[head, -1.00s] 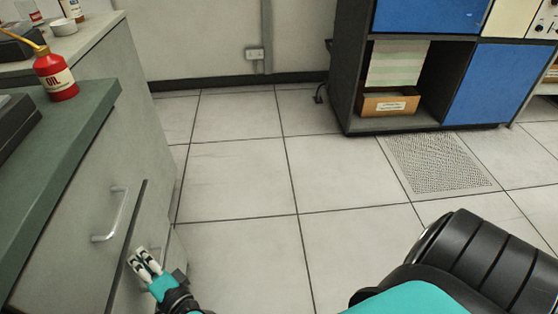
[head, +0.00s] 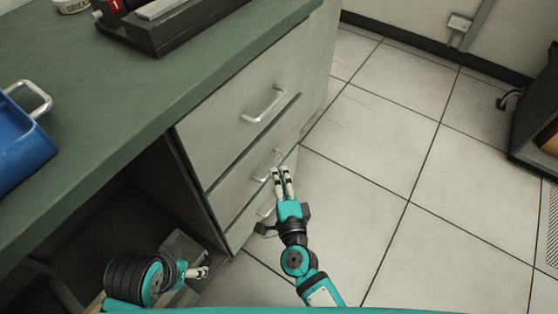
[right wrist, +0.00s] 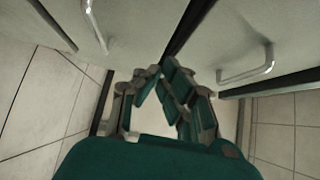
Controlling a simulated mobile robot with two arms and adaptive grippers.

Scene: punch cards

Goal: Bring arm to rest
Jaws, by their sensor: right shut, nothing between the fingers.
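My right gripper (head: 281,177) is shut and empty, in front of the grey drawer unit, close to the handle of the middle drawer (head: 268,165). The frames do not settle whether it touches that handle. In the right wrist view its fingers (right wrist: 160,78) come together between two drawer handles, with nothing held. My left gripper (head: 200,272) shows small at the lower left, beside my black and teal arm joint, below the bench top. Its fingers are too small and partly hidden to tell their opening.
The drawer unit has a top drawer handle (head: 264,105). The green bench top (head: 150,95) carries a blue tray (head: 20,145) and a dark device (head: 165,22). The tiled floor (head: 375,180) to the right is clear up to a dark cabinet (head: 540,125).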

